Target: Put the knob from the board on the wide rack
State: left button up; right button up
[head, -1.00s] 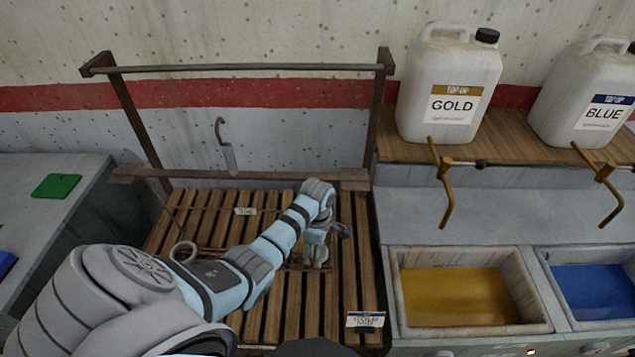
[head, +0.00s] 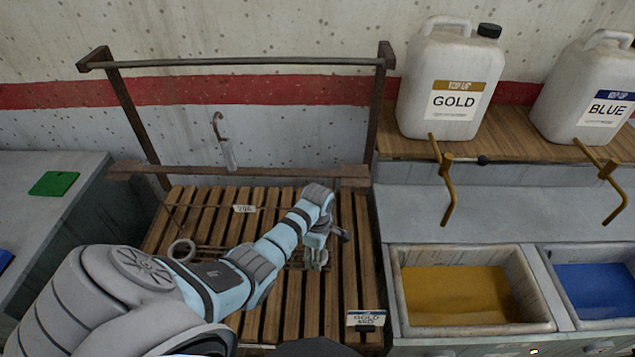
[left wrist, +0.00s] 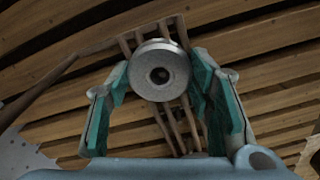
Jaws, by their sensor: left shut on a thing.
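The knob (left wrist: 160,71) is a round grey metal piece with a dark hole in its middle, seen end-on in the left wrist view. My left gripper (head: 316,262) is shut on it, with the teal finger pads (left wrist: 163,92) on either side. In the head view the gripper points down low over the slatted wood, and the knob is hard to make out. Thin brown bars (left wrist: 171,122), apparently a rack, run behind the knob in the wrist view; whether it touches them I cannot tell. A small tag (head: 244,209), too blurred to read surely, sits by the bars.
A pale ring (head: 181,250) lies on the slats (head: 352,235) at left. Gold (head: 458,294) and blue (head: 592,290) basins stand right.

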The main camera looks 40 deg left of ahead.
pick_arm(q)
jog(key=o, duration=1.3)
jog(key=shift+o, duration=0.2)
jog(key=shift+r, duration=0.3)
notch_tip(320, 180, up, 7)
